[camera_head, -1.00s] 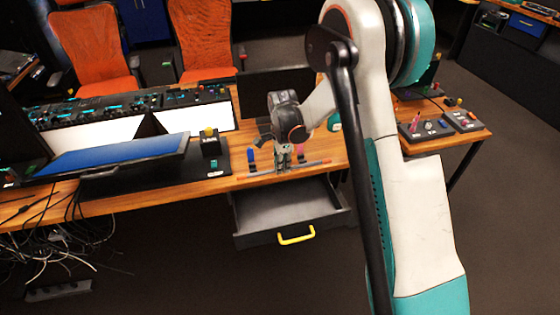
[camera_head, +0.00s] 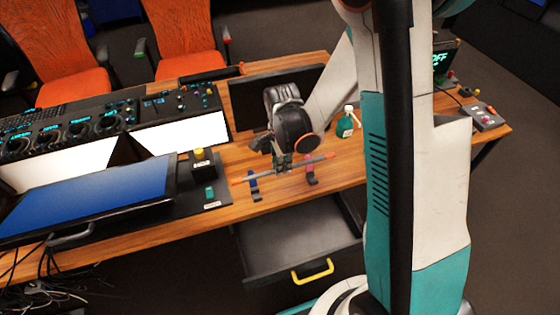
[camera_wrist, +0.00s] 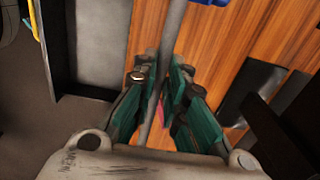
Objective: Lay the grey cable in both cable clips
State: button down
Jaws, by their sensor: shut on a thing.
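The grey cable (camera_head: 268,175) is a thin, straight length with orange ends. In the wrist view the cable (camera_wrist: 172,25) runs between the fingers (camera_wrist: 158,78). The blue clip (camera_head: 255,188) stands left of my gripper and the pink clip (camera_head: 311,176) right of it. The cable crosses the upper parts of both clips in the head view; I cannot tell whether it is above or inside them. In the wrist view, blue shows right of the cable at the top edge, and pink (camera_wrist: 163,112) shows between the fingers.
An open drawer (camera_head: 262,262) with a yellow handle (camera_head: 313,272) juts out below the clips. A panel with a yellow button (camera_head: 199,154) is on the left. A green bottle (camera_head: 346,124) stands behind on the right, and a dark monitor (camera_head: 270,98) behind my gripper.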

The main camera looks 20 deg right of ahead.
jog(key=shift+f+b, duration=0.1)
jog(key=shift+b, duration=0.2)
jog(key=shift+f+b, duration=4.2)
jog(key=shift+f, duration=0.5)
jog(key=c, duration=1.5)
grip_release()
jog(key=shift+c, duration=0.2)
notch_tip(320, 180, up, 12)
